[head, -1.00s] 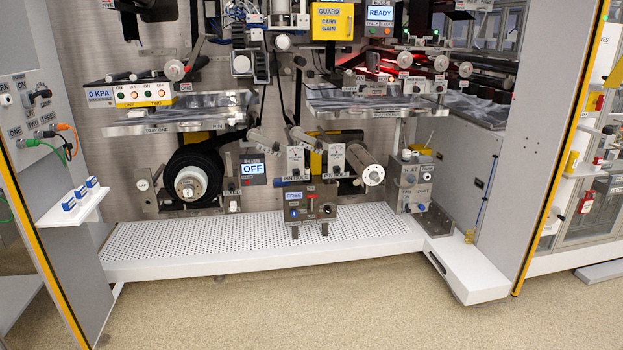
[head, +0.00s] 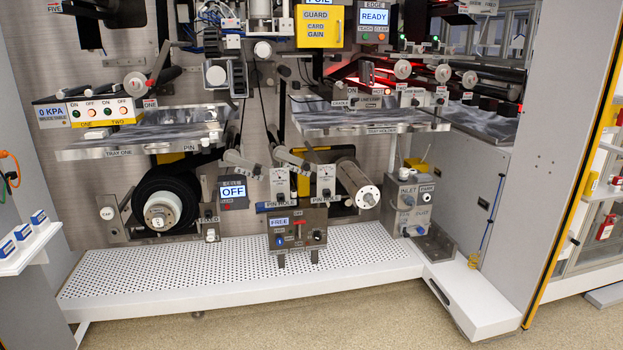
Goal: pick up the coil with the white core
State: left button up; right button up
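A large black coil (head: 143,186) with a white core (head: 163,212) sits on the lower left of the machine, under the left steel tray. The core faces me and has a small dark centre. The coil's top edge is partly hidden by the tray above it. Neither of my grippers shows in the head view.
The left tray (head: 140,143) overhangs the coil. A grey control box (head: 297,228) stands to its right. A white shelf (head: 30,247) with blue-and-white boxes juts out at left.

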aim_at(293, 196)
jog(key=i, duration=3.95)
jog(key=u, duration=0.45)
